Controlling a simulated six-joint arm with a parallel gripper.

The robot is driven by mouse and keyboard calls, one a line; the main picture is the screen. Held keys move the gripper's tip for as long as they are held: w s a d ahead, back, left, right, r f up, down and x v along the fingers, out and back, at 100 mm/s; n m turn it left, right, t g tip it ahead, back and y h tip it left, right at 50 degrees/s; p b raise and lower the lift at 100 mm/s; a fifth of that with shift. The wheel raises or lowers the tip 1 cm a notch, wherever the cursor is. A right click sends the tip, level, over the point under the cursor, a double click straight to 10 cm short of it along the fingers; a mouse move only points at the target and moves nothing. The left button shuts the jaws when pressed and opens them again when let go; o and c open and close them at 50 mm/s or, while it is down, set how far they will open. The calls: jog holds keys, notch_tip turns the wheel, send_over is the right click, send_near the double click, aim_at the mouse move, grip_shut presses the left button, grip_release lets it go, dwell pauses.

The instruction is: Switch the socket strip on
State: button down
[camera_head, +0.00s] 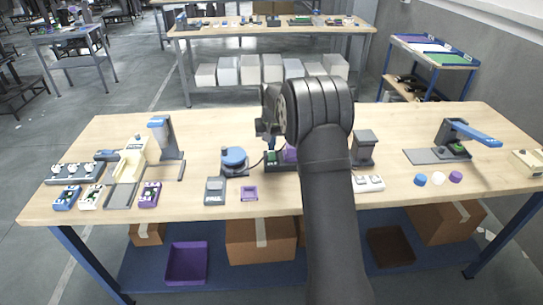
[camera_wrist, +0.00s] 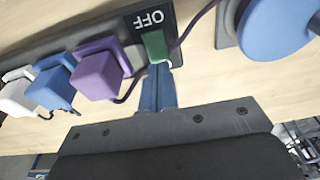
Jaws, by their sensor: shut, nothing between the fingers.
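The dark socket strip (camera_wrist: 118,40) runs diagonally across the upper left of the wrist view. The word OFF shows on its end, beside a green switch (camera_wrist: 155,46). A purple plug (camera_wrist: 97,76), a blue plug (camera_wrist: 51,87) and a white plug (camera_wrist: 17,98) sit along it. My gripper (camera_wrist: 158,72) is shut and empty, its blue fingertips right at the switch's near edge; I cannot tell whether they touch. In the head view the strip (camera_head: 275,168) is partly hidden behind my arm, with my gripper (camera_head: 269,143) just above its left end.
A round blue-topped device (camera_head: 233,157) stands just left of the strip; it also shows in the wrist view (camera_wrist: 275,30). A grey stand (camera_head: 364,148) is to the right. A grey box (camera_head: 215,190) and purple square (camera_head: 249,193) lie in front. Dark cords run near the switch.

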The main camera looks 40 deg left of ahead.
aim_at(272, 154)
jog(key=shift+f, duration=0.95)
dwell(0.4)
jog(key=shift+r, duration=3.55)
notch_tip(272, 154, down, 7)
jog(key=shift+f, duration=0.1)
